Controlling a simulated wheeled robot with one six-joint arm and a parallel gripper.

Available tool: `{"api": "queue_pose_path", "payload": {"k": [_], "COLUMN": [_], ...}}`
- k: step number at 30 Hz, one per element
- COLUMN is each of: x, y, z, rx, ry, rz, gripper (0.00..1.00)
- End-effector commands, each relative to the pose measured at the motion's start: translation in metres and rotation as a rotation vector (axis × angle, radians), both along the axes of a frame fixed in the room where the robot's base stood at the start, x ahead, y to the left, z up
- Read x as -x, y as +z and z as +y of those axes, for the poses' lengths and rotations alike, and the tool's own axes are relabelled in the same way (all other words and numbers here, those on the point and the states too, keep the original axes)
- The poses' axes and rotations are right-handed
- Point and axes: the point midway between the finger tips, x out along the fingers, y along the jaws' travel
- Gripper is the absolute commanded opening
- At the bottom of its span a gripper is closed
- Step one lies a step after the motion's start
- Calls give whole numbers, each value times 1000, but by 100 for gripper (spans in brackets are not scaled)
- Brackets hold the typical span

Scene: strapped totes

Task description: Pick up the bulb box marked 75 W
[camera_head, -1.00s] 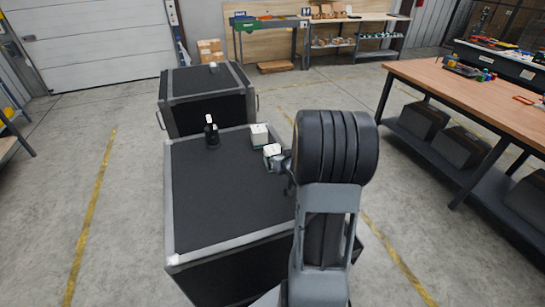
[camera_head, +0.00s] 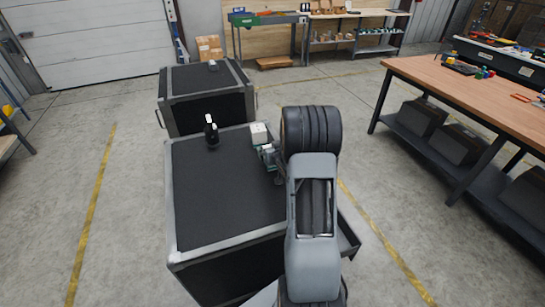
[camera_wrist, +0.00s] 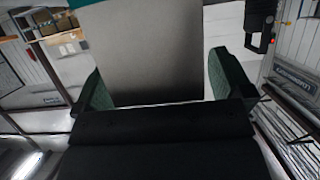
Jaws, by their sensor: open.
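Two white and green boxes stand near the far right of the dark tote lid (camera_head: 220,195). The farther box (camera_head: 259,132) shows clearly in the head view. The nearer one (camera_head: 266,148) is partly hidden by my gripper (camera_head: 271,160). No wattage is readable on either. In the wrist view, a plain pale box face (camera_wrist: 145,50) with a bit of green at its top left fills the space between the green finger pads of my gripper (camera_wrist: 160,85). The fingers are open, one on each side of the box. Whether the left pad touches it, I cannot tell.
A black bottle-like item with a white top (camera_head: 211,132) stands left of the boxes. A second dark tote (camera_head: 205,98) stands behind. A wooden workbench (camera_head: 470,95) is at the right. The lid's near part is clear.

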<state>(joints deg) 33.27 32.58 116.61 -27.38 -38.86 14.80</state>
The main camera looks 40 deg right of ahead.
Motion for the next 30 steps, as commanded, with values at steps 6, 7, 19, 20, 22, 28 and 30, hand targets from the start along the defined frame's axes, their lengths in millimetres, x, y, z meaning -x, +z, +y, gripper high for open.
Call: {"api": "queue_pose_path", "payload": {"k": [6, 7, 19, 20, 22, 28, 30], "x": [0, 0, 0, 0, 0, 0, 0], "y": [0, 0, 0, 0, 0, 1, 1], "z": [0, 0, 0, 0, 0, 0, 0], "rx": [0, 0, 0, 0, 0, 1, 1], "ry": [0, 0, 0, 0, 0, 0, 0], "rz": [0, 0, -1, -1, -1, -2, -2], "gripper": [95, 92, 54, 51, 44, 42, 42]}}
